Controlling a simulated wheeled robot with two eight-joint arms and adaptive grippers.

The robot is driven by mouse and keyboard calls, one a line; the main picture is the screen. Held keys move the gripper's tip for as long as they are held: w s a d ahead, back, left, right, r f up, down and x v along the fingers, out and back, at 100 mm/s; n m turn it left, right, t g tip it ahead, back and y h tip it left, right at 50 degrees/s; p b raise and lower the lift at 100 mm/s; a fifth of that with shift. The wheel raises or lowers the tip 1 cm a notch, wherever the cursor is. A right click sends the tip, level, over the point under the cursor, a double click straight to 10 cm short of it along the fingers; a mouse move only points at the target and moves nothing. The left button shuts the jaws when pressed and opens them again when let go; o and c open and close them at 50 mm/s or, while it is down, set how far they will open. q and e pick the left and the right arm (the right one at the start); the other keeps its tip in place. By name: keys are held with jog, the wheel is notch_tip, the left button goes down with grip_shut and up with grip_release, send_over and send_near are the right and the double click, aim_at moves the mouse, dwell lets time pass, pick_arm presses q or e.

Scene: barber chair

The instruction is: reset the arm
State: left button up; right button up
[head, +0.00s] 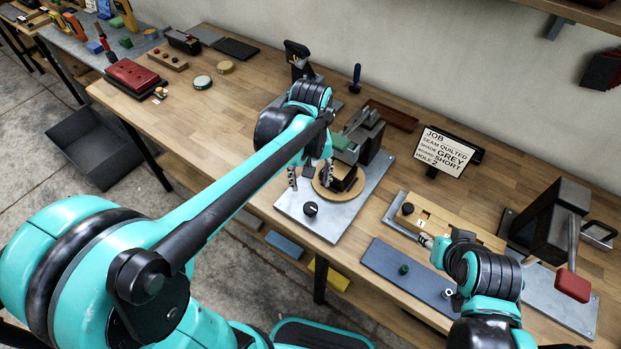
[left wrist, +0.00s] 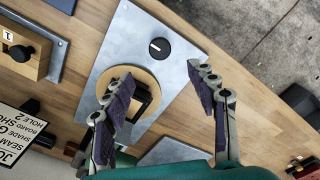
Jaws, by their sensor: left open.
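My left gripper (head: 311,178) hangs above a grey metal plate (head: 298,214) with a black knob (head: 310,208). In the left wrist view the left gripper (left wrist: 158,74) is open, its two dark-padded fingers wide apart with nothing between them. A round wooden disc (left wrist: 119,75) carrying a black square frame (left wrist: 140,100) lies on the plate below, partly hidden by a finger. My right gripper (head: 425,240) is at the right, near a wooden block marked 1 (head: 435,212); its fingers are too small to judge.
A job sign (head: 446,152) stands behind the wooden block. A blue-grey mat (head: 390,268) lies at the bench's front edge. A black press with a red-ended lever (head: 572,286) stands at the right.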

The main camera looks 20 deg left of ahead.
dwell(0.4)
pick_arm(q)
jog(key=s+a+m+t, duration=0.4)
jog(key=s+t, duration=0.3)
jog(key=s, duration=0.2)
jog(key=shift+s+a+r+m+b, duration=0.25)
jog(key=shift+s+a+m+b, duration=0.15)
jog(key=shift+m, duration=0.1)
dwell(0.4)
